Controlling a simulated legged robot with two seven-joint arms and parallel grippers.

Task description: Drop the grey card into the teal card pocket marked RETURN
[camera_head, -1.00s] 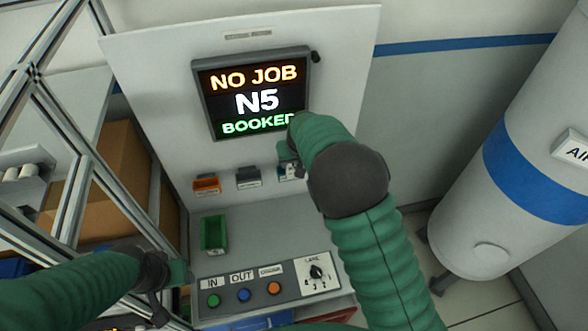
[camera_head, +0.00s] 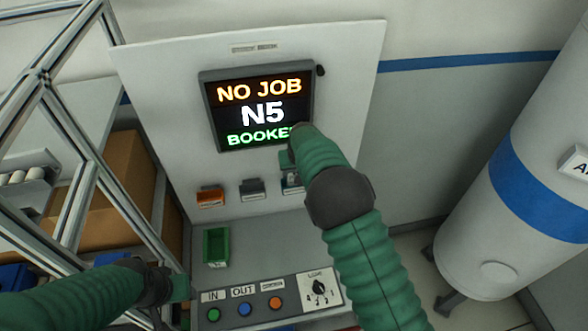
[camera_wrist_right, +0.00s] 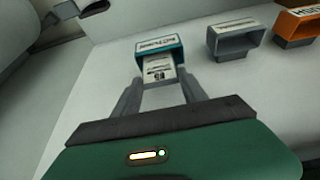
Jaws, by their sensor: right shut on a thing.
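The teal card pocket (camera_wrist_right: 172,46) is on the upright panel, straight ahead of my right gripper in the right wrist view; its label is too small to read surely. My right gripper (camera_wrist_right: 158,84) is shut on the grey card (camera_wrist_right: 157,70), a pale card with dark print. The card's far end is at the pocket's mouth; I cannot tell how far inside it is. In the head view my right gripper (camera_head: 291,176) mostly covers the teal pocket. My left gripper (camera_head: 180,287) is low at the left by the button console, its jaws unclear.
A grey pocket (camera_head: 252,189) and an orange pocket (camera_head: 210,197) hang left of the teal one. Above is a screen (camera_head: 258,110) reading NO JOB, N5, BOOKED. Below are a green bin (camera_head: 216,247) and a button console (camera_head: 270,298). A tank (camera_head: 520,190) stands right.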

